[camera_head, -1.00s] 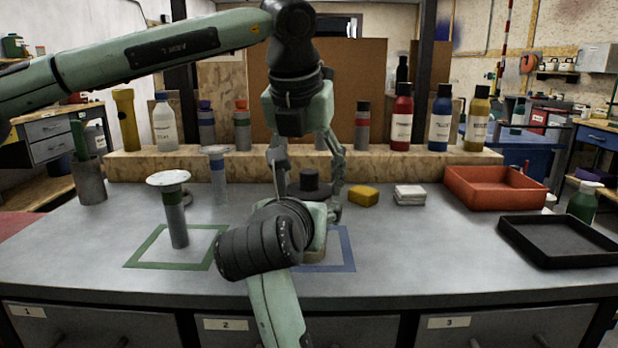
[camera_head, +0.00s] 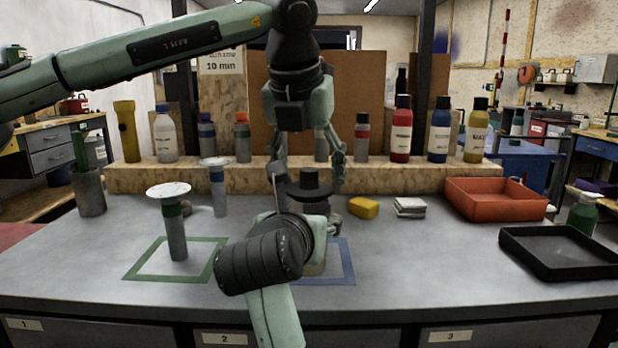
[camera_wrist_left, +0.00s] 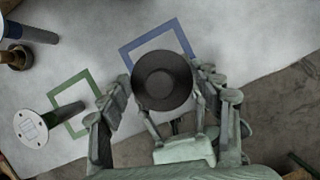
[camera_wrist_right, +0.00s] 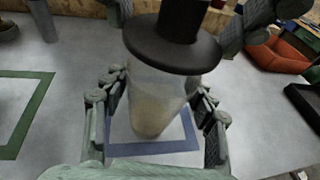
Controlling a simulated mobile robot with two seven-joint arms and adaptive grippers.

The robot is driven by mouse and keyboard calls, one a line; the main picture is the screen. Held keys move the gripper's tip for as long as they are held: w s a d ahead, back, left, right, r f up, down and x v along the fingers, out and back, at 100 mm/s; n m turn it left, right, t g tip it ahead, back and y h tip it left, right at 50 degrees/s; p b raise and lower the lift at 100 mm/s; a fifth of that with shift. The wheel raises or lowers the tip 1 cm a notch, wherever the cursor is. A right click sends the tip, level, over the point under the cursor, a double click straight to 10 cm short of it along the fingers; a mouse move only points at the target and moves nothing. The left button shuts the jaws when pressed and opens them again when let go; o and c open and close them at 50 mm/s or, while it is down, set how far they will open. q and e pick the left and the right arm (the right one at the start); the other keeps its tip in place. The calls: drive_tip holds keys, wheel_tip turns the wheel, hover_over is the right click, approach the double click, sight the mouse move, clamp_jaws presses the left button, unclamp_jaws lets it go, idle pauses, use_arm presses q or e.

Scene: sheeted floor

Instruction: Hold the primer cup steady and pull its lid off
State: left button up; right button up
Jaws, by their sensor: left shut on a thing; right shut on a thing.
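The primer cup (camera_wrist_right: 155,95) is translucent with pale contents, seen best in the right wrist view. It stands over the blue square outline (camera_head: 347,262). Its black lid (camera_head: 309,192), with a wide brim and a knob, is at the cup's top; I cannot tell whether there is a gap between them. My left gripper (camera_head: 308,178) points down from above and is shut on the lid, a finger at each side. The lid also shows in the left wrist view (camera_wrist_left: 162,78). My right gripper (camera_wrist_right: 158,105) is shut on the cup, a finger at each side. My right wrist hides much of the cup in the head view.
A white-topped stand (camera_head: 176,225) is in the green outline (camera_head: 150,277), with a blue-banded one (camera_head: 218,190) behind it. A yellow sponge (camera_head: 363,208), white pads (camera_head: 409,208), a red tray (camera_head: 497,203) and a black tray (camera_head: 560,255) lie right. Bottles line the back ledge (camera_head: 230,178).

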sight(309, 169)
use_arm(q)
drive_tip(key=shift+r, duration=1.8)
use_arm(e)
drive_tip(key=o, duration=1.8)
drive_tip(key=shift+c, duration=0.2)
